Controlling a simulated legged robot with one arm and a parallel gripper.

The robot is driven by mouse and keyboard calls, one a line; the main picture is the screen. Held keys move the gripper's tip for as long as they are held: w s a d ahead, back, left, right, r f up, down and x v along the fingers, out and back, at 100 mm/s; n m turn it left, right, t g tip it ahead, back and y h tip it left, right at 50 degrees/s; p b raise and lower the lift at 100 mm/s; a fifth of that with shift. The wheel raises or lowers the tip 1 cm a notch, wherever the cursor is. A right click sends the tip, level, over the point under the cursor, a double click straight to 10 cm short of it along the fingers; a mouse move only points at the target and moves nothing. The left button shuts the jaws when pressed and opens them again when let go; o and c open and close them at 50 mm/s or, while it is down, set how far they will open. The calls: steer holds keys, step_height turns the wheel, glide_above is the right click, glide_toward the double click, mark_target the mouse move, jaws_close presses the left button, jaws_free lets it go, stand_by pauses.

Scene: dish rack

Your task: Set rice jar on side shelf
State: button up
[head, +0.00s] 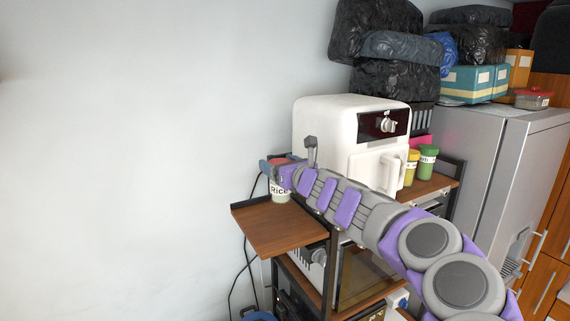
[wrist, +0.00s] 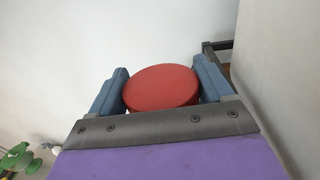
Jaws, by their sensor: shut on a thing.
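The rice jar (head: 280,189) is white with a "Rice" label and a red lid. Its red lid (wrist: 161,88) sits between the two blue fingers of my gripper (wrist: 162,90) in the wrist view. In the head view my gripper (head: 277,168) is shut on the jar near its top. The jar is over the back part of the wooden side shelf (head: 275,230), which sticks out left of the rack. I cannot tell whether the jar's base touches the shelf, and my arm hides part of the jar.
A white air fryer (head: 335,133) stands right of the jar on the rack top. A yellow jar (head: 411,167) and a green jar (head: 427,162) stand further right. A grey fridge (head: 490,150) is beside the rack. The front of the side shelf is clear.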

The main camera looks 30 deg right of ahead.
mark_target(282, 191)
steer(key=f+b, duration=0.2)
steer(key=f, duration=0.1)
steer(key=f+b, duration=0.1)
steer(key=shift+s+a+f, duration=0.1)
steer(key=shift+a+f, duration=0.2)
steer(key=shift+s+d, duration=0.15)
steer(key=shift+d, duration=0.15)
steer(key=shift+a, duration=1.1)
steer(key=shift+a+b, duration=0.3)
steer(key=shift+b, duration=0.05)
steer(key=shift+f, duration=0.4)
steer(key=shift+d+f+b, duration=0.15)
steer(key=shift+d+b, duration=0.15)
steer(key=shift+d+f, duration=0.15)
steer(key=shift+d, duration=0.75)
steer(key=shift+a+f, duration=0.1)
steer(key=shift+a, duration=1)
steer(key=o, duration=1.4)
steer(key=shift+c, duration=0.2)
steer(key=shift+o, duration=1.4)
steer(key=shift+d, duration=0.55)
steer(key=shift+o, duration=0.3)
steer(key=shift+d+f, duration=0.15)
steer(key=shift+d, duration=0.2)
steer(key=shift+s+a, duration=0.2)
steer(key=shift+s, duration=0.25)
steer(key=s+d+b, duration=0.1)
steer(key=s+d, duration=0.1)
steer(key=s, duration=1.4)
steer(key=shift+d+b, duration=0.3)
